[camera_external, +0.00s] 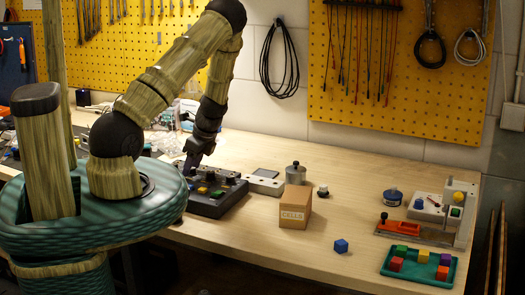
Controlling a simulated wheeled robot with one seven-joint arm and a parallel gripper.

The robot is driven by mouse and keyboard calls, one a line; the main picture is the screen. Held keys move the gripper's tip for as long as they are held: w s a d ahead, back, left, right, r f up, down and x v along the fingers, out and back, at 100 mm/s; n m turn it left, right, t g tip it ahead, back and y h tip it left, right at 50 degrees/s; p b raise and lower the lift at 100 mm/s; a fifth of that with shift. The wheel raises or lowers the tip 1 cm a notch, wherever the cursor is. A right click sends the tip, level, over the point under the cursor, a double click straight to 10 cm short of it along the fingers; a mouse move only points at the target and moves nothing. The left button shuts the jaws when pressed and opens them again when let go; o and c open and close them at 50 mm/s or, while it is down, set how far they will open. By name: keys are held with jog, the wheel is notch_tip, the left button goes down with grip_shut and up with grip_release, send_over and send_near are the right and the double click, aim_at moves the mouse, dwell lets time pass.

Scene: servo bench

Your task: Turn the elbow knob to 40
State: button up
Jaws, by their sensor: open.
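A dark control box (212,205) stands on the bench, with small yellow and green parts and several dark knobs on top. Which knob is the elbow knob cannot be told at this size, and neither can any scale or pointer setting. My gripper (189,170) points down at the left back part of the box. It is open, and no held object shows. My wrist and fingers cover part of the box's far left side. Whether the fingers touch a knob cannot be made out.
A cardboard box marked CELLS (294,208) and a metal canister (296,173) stand right of the control box. A green tray (425,277) holds coloured blocks at right. The front middle of the bench is clear.

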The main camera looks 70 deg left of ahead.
jog(key=shift+c, duration=0.3)
jog(key=c, duration=0.9)
jog(key=shift+c, duration=0.2)
